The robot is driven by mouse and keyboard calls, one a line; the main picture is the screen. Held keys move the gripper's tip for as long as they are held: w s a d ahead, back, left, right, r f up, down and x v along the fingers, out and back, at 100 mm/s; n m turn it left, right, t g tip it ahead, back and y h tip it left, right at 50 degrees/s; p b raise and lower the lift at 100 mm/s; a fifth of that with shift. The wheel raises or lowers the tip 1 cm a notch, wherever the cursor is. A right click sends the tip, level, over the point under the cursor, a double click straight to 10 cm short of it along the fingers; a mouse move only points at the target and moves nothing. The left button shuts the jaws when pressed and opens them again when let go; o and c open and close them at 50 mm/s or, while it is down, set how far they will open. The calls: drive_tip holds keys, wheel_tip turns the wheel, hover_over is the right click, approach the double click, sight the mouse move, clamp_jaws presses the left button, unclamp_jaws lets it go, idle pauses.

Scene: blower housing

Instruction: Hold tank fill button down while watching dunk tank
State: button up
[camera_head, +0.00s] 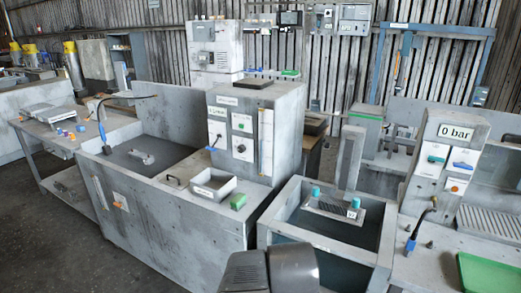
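Two open grey tanks are in view. The left tank (93,170) has a dark floor or liquid surface with a small metal handle-like part (141,156) on it. The middle tank (286,215) holds a slatted metal rack (330,205) with two turquoise knobs. I cannot tell which is the dunk tank. The grey control box (285,113) between them carries small labelled panels (242,124) with controls. The right-hand control box (476,150) shows "0 bar" above green, blue and orange controls. Labels are too small to identify the fill button. My gripper is not in view.
Dark grey parts of my arm show at the bottom centre. A grey tray (213,184) and a green block (239,201) sit on the ledge before the control box. A blue-handled nozzle (411,246) and green mat (489,274) are at right. Open floor lies at lower left.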

clamp_jaws()
idle(1.3)
